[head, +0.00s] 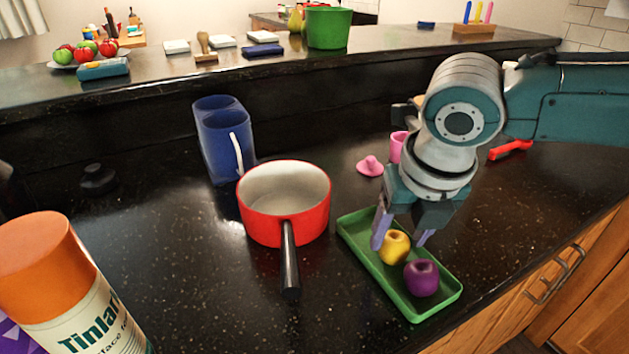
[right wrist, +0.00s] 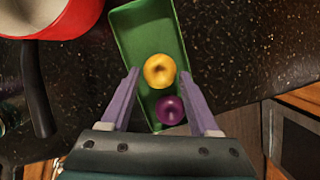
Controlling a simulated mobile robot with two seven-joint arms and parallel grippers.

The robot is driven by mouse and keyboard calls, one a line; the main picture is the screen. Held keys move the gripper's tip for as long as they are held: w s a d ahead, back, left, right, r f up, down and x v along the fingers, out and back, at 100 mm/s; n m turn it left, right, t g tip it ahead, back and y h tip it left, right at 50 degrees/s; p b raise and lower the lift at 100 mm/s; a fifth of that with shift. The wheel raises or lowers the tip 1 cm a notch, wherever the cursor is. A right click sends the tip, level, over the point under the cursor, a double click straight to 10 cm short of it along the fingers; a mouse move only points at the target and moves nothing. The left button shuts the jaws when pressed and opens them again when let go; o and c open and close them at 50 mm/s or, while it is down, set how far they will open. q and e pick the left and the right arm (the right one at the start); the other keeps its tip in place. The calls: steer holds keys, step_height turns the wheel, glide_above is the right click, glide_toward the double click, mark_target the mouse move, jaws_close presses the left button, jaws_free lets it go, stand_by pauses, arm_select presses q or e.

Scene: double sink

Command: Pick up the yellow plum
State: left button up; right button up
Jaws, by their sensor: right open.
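The yellow plum (head: 395,246) is a small round yellow fruit with a dimple on top. It sits in a green tray (head: 443,304) beside a purple plum (head: 421,278). My right gripper (head: 403,242) is open, pointing down over the tray, with its purple fingers on either side of the yellow plum in the head view. In the right wrist view the yellow plum (right wrist: 159,70) lies between and slightly beyond the fingertips (right wrist: 159,72), with the purple plum (right wrist: 170,110) nearer the palm. I cannot tell whether the fingers touch the plum. My left gripper is not in view.
A red saucepan (head: 283,202) stands left of the tray, its black handle (head: 289,262) toward me. A blue double container (head: 216,140) is behind it. A pink funnel-like piece (head: 370,166) and a red-handled item (head: 511,149) lie behind. An orange-capped can (head: 45,265) is front left.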

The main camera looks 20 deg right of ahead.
steer(key=shift+x, duration=0.9)
steer(key=shift+c, duration=0.4)
jaws_close()
